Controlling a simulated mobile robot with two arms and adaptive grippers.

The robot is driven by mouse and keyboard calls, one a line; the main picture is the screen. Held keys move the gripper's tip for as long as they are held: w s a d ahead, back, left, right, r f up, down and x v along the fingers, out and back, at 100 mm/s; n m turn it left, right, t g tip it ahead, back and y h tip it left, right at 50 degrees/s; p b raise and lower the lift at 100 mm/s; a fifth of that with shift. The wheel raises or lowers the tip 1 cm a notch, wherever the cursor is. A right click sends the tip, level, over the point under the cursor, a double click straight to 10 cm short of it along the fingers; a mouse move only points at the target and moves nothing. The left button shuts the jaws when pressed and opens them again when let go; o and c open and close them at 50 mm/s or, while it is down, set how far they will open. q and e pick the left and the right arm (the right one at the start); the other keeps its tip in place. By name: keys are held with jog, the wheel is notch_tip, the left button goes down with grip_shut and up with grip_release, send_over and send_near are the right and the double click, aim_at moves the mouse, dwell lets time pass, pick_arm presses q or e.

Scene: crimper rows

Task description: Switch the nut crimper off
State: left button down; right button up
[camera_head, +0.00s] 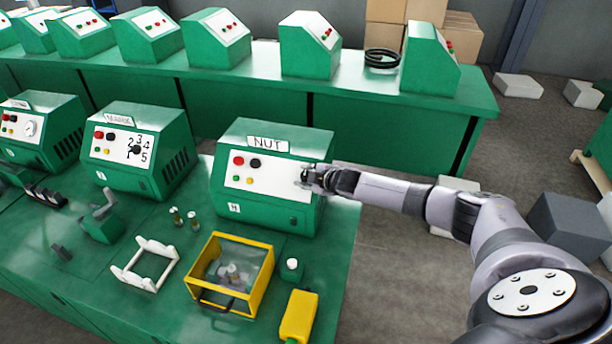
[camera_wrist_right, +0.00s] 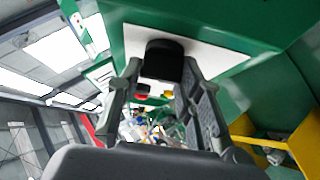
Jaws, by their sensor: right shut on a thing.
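The nut crimper (camera_head: 262,190) is a green box labelled NUT with a white sloped panel. My right gripper (camera_head: 308,178) is at the right end of this panel. In the right wrist view my right gripper (camera_wrist_right: 162,72) has its fingers on either side of a black knob (camera_wrist_right: 165,58) that stands on the white panel, and is shut on it. In the head view the gripper hides this knob. My left gripper is not in view.
A similar crimper with a numbered dial (camera_head: 139,157) stands to the left. More machines line the back bench (camera_head: 470,99).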

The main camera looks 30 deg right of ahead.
dwell(0.3)
jog(key=o, duration=1.2)
jog(key=shift+c, duration=0.2)
jog(key=shift+s+r, duration=0.25)
jog(key=shift+s, duration=0.35)
jog(key=v, duration=1)
jog(key=shift+s+r, duration=0.2)
jog(key=shift+r, duration=0.1)
jog(key=shift+f, duration=0.1)
